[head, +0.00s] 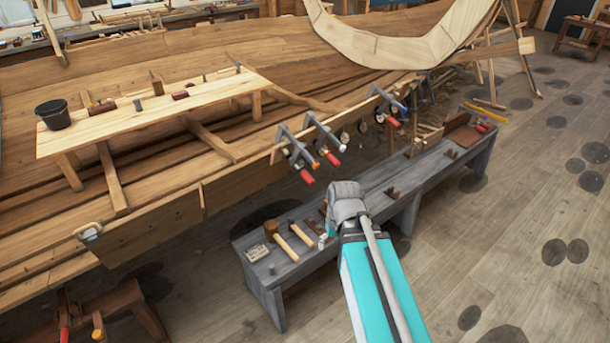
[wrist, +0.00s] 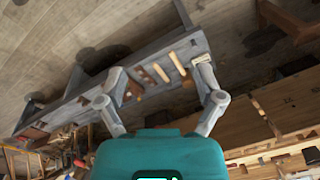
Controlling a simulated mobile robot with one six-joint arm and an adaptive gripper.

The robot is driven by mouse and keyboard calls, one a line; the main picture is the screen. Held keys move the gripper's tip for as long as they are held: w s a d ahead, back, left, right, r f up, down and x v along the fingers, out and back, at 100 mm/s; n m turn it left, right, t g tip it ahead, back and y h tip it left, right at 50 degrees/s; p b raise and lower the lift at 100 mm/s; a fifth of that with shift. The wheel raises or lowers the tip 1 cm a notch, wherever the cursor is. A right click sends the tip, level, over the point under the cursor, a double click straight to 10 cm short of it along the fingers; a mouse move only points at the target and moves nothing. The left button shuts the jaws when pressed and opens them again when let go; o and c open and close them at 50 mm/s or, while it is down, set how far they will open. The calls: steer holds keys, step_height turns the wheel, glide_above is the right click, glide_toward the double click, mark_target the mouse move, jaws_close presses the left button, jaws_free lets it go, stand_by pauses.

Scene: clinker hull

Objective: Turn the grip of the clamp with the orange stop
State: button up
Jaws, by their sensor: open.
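Three bar clamps with red grips hang on the hull's edge in the head view. The left clamp (head: 296,150) shows a small orange stop (head: 316,165) beside its red grip (head: 306,176). The middle clamp (head: 325,135) has a pale stop, and the right clamp (head: 386,103) has a bluish part by its grip. My gripper (head: 328,236) is in front of and below the left clamp, over the grey bench, touching no clamp. In the wrist view my gripper (wrist: 160,100) has its fingers spread with nothing between them. I cannot make out the orange stop there.
The grey bench (head: 290,268) stands below the clamps, bearing a mallet (head: 272,230) and other tools. The wooden hull (head: 160,222) fills the left. A plank (head: 150,115) on it carries a black bucket (head: 53,114). The floor at right is largely open.

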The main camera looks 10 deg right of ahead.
steer(key=w+a+f+n+t+y+b, duration=0.2)
steer(key=w+a+f+y+b, duration=0.15)
steer(key=w+f+b, duration=0.5)
steer(key=n+t+y+b, duration=0.3)
steer(key=t+y+b, duration=0.65)
steer(key=b, duration=1.55)
glide_toward(313, 183)
steer(key=s+t+h, duration=0.2)
steer(key=s, duration=0.1)
steer(key=shift+w, duration=0.15)
steer(key=shift+a, duration=0.1)
steer(key=x, duration=1.3)
steer(key=shift+w, duration=0.4)
steer(key=shift+c, duration=0.2)
